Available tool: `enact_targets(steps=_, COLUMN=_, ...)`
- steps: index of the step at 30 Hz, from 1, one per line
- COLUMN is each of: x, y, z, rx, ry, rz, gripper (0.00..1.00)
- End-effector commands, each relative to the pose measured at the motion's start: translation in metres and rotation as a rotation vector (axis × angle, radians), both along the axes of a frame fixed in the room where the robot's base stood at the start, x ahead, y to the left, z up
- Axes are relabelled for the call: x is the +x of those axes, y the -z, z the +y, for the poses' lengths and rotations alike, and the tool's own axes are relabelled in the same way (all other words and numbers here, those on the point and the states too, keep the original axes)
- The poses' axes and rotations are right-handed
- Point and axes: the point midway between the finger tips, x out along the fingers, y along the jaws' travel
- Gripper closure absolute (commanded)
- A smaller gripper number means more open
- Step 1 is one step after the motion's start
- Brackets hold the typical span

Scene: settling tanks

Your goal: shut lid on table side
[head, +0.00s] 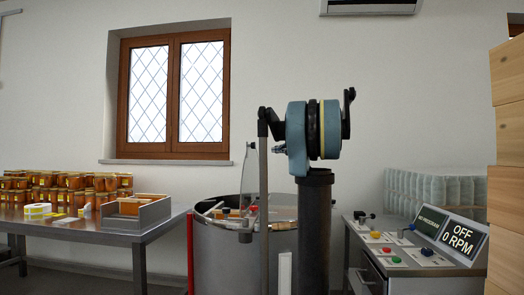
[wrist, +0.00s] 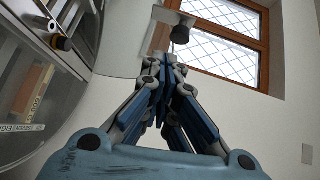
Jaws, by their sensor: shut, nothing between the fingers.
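The steel drum (head: 214,250) stands behind my arm in the head view, with frames visible inside. A clear lid panel (head: 247,180) stands raised above its rim, seen nearly edge-on. In the wrist view a clear panel (wrist: 125,45), apparently this lid, stands up with a black knob (wrist: 180,34) near its edge. My gripper (wrist: 172,62) is shut and empty, its fingertips just below that knob in the picture; I cannot tell whether they touch. In the head view my arm hides most of the gripper. The drum's rim also shows in the wrist view (wrist: 91,66).
A steel table (head: 75,229) with honey jars (head: 65,187) and a grey tray (head: 135,215) stands left of the drum. Wall and window (head: 172,90) lie behind.

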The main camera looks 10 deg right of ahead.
Motion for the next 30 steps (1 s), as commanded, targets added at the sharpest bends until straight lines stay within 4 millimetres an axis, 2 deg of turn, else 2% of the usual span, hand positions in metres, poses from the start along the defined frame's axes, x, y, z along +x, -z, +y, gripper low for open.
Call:
enact_targets(steps=3, x=0.016, y=-0.016, z=-0.02, rx=0.05, ry=0.03, rz=-0.021, gripper=1.0)
enact_targets(steps=9, x=0.028, y=-0.022, z=-0.025, rx=0.074, ry=0.043, rz=-0.032, gripper=1.0)
enact_targets(steps=14, x=0.044, y=-0.022, z=-0.014, rx=0.074, ry=0.04, rz=-0.031, gripper=1.0)
enact_targets(steps=27, x=0.111, y=-0.02, z=0.025, rx=0.073, ry=0.041, rz=-0.031, gripper=1.0)
enact_targets(steps=30, x=0.113, y=-0.02, z=0.04, rx=0.073, ry=0.039, rz=-0.031, gripper=1.0)
